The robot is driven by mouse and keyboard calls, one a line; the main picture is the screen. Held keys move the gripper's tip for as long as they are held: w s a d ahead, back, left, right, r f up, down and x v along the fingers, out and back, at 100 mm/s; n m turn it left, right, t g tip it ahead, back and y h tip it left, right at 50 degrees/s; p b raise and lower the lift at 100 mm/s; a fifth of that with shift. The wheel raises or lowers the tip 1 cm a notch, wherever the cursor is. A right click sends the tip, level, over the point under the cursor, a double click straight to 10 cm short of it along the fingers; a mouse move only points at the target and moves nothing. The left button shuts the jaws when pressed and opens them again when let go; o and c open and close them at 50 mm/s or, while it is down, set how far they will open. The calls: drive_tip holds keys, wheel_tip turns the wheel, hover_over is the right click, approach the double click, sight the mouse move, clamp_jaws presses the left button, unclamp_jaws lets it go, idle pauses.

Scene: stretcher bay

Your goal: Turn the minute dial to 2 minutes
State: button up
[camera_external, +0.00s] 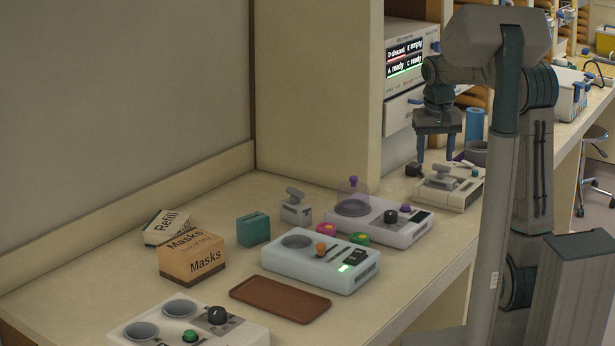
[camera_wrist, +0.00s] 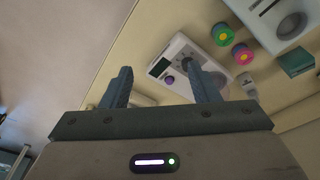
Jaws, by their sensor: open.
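A white device (camera_external: 400,233) on the bench has a black dial (camera_external: 391,216), a purple button (camera_external: 405,208), a small dark display and a clear dome (camera_external: 353,197) over a round well. Another white device (camera_external: 245,332) at the front left has a black dial (camera_external: 217,315) and a green button. I cannot read which one is the minute dial, or any setting. My gripper (camera_external: 437,159) is open and empty, pointing down, above and behind the purple-button device and apart from it. In the wrist view my open fingers (camera_wrist: 158,66) partly cover that device (camera_wrist: 182,48); its dial is not clear there.
A brown tray (camera_external: 280,299) is empty. A beige device (camera_external: 452,188) stands below my gripper.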

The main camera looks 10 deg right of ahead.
drive_tip(key=w+a+f+g, duration=0.1)
drive_tip(key=w+a+f, duration=0.2)
drive_tip(key=w, duration=0.5)
drive_tip(key=m+g+y+b, duration=0.1)
drive_tip(key=m, duration=0.1)
approach(391, 212)
wheel_tip(391, 212, down, 9)
drive_tip(key=shift+s+a+r+p, duration=0.1)
drive_tip(key=shift+s+r+p, duration=0.05)
drive_tip(key=shift+p, duration=0.65)
drive_tip(key=c, duration=1)
